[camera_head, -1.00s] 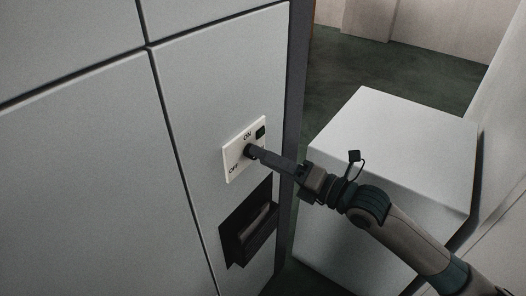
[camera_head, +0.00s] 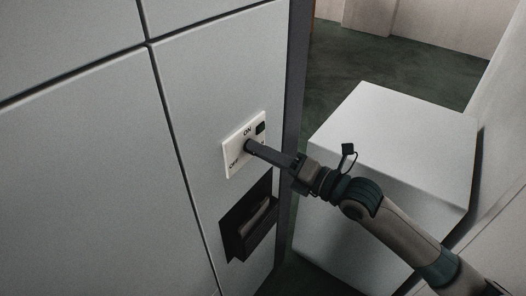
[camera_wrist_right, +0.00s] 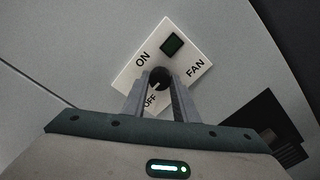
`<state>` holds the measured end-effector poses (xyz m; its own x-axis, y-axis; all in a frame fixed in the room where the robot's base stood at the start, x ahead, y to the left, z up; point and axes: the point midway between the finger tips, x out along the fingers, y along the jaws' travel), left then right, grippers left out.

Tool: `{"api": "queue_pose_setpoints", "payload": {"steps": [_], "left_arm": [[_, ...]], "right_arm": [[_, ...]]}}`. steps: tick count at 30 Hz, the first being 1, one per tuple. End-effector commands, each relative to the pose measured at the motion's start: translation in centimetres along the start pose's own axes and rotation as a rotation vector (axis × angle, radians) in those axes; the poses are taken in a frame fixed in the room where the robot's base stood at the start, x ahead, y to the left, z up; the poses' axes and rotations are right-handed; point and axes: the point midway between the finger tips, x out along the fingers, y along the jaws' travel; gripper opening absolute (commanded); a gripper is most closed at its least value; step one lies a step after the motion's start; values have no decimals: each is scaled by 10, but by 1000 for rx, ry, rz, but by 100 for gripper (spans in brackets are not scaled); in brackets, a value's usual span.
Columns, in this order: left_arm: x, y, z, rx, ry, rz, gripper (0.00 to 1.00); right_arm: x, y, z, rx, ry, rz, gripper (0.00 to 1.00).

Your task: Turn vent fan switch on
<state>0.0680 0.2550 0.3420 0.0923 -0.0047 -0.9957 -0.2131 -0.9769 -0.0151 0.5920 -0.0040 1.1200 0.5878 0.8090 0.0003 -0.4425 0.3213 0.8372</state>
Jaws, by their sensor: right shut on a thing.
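The vent fan switch is a white plate (camera_head: 233,160) on the grey wall panel, marked ON, OFF and FAN. It also shows in the right wrist view (camera_wrist_right: 197,50). A dark square indicator (camera_wrist_right: 172,43) sits near the ON mark. A round dark knob (camera_wrist_right: 161,76) sits at the plate's middle, with a light pointer mark towards OFF. My right gripper (camera_head: 250,148) reaches the plate from the right, its fingers shut on the knob. In the head view the fingers hide most of the knob. My left gripper is not in view.
A dark recess with a handle (camera_head: 252,229) is in the panel below the plate. A large pale box (camera_head: 400,130) stands on the floor to the right, behind my right arm. Dark floor (camera_head: 350,65) is bare beyond it.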

Motion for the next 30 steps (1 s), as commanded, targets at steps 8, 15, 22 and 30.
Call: {"api": "queue_pose_setpoints", "payload": {"steps": [8,15,22,30], "left_arm": [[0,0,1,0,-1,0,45],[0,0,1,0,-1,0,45],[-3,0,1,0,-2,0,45],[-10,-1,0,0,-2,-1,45]], "right_arm": [[0,0,0,89,1,-1,4],[0,-1,0,255,1,-2,4],[0,0,1,465,0,-2,4],[0,0,1,723,-1,-2,4]]}}
